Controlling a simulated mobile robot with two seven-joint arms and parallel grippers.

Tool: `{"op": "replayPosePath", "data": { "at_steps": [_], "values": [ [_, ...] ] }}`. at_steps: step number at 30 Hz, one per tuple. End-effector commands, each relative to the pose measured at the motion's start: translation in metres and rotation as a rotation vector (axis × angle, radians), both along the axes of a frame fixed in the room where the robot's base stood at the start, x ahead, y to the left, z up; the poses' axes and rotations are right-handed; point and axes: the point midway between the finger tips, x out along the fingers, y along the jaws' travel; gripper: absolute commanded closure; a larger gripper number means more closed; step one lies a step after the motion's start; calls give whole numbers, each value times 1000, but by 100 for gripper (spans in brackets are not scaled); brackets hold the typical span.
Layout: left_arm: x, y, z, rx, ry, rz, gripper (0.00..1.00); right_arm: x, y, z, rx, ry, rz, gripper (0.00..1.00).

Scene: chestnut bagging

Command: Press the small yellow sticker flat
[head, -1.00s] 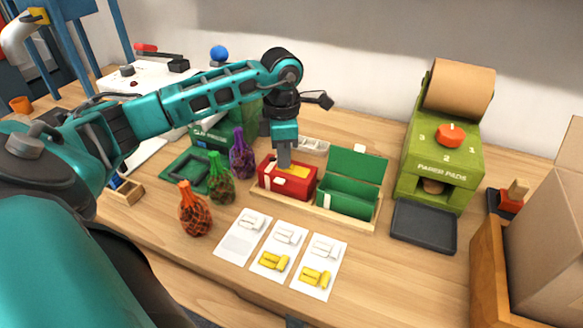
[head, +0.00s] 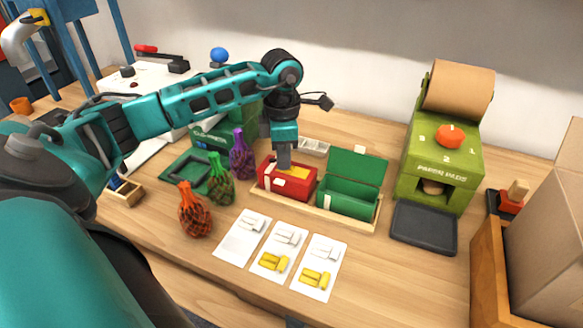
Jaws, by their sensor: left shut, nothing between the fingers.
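The small yellow sticker (head: 298,173) lies on top of the closed red box (head: 287,187), which stands in the left part of a shallow wooden tray (head: 340,218). My left gripper (head: 284,168) points straight down, shut and empty, with its tips at the red box's lid by the left end of the yellow patch. The fingers hide part of the sticker, and I cannot tell whether it lies fully flat. A small white piece shows on the box front. My right gripper is not in view.
A green box (head: 347,200) with its lid open stands right of the red box. Orange (head: 195,213), green (head: 220,182) and purple (head: 241,158) net bags stand left. White cards (head: 243,238) with yellow and white pieces lie in front. A green paper-pad machine (head: 436,160) stands right.

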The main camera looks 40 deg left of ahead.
Motion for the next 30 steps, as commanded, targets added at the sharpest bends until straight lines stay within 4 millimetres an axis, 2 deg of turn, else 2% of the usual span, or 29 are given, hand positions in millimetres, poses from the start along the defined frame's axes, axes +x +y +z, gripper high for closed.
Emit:
{"op": "replayPosePath", "data": {
  "at_steps": [5,30],
  "values": [
    [-1,-1,1,0,7,-1,100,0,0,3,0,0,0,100],
    [0,0,62,0,1,-1,100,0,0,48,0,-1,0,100]
  ]
}}
